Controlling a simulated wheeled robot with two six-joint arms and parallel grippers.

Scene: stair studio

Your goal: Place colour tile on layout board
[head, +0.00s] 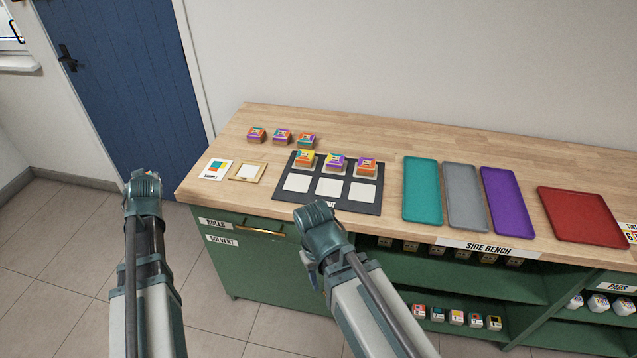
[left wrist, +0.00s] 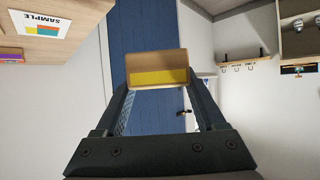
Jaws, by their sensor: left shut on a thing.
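The dark layout board (head: 288,198) lies on the bench with blank white squares along its front row. Three colour tiles, one orange and green (head: 304,161), one purple and orange (head: 335,163) and one orange and purple (head: 367,168), sit along its back row. My left gripper (head: 143,180) is out over the floor, left of the bench. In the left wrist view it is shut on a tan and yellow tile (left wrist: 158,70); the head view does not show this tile. My right gripper (head: 315,212) is at the board's front edge; its fingers are hidden.
Three more tiles (head: 282,136) stand at the back left of the bench. A sample card (head: 216,169) and a wood-framed white square (head: 262,172) lie left of the board. Teal (head: 423,192), grey (head: 465,198), purple (head: 508,203) and red (head: 585,218) trays lie to the right.

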